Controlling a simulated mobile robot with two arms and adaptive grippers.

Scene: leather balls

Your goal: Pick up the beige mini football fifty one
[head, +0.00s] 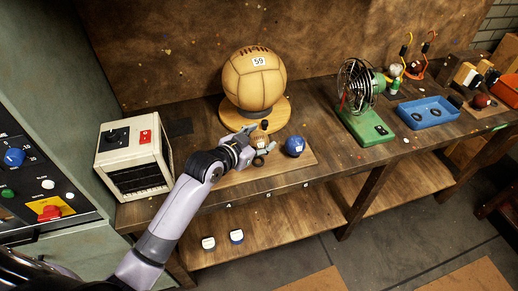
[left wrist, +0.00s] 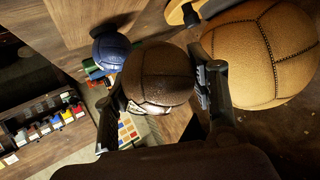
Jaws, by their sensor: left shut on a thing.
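My left gripper (head: 254,147) is over the wooden board (head: 226,178) on the bench, in front of the big ball. It is shut on a small paneled ball, the mini football (head: 261,140), which looks beige in the head view. In the left wrist view the mini football (left wrist: 160,72) sits between the two fingers and looks dark brown, in shadow. A pale patch shows at its lower left edge; I cannot read a number on it. From the head it is partly hidden by the gripper. My right gripper is not in view.
A blue ball (head: 294,146) lies just right of the gripper. A large tan ball marked 59 (head: 254,82) rests on a round wooden stand (head: 278,113) behind. A white control box (head: 133,158) stands left; a green fan (head: 362,100) and blue tray (head: 428,112) stand right.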

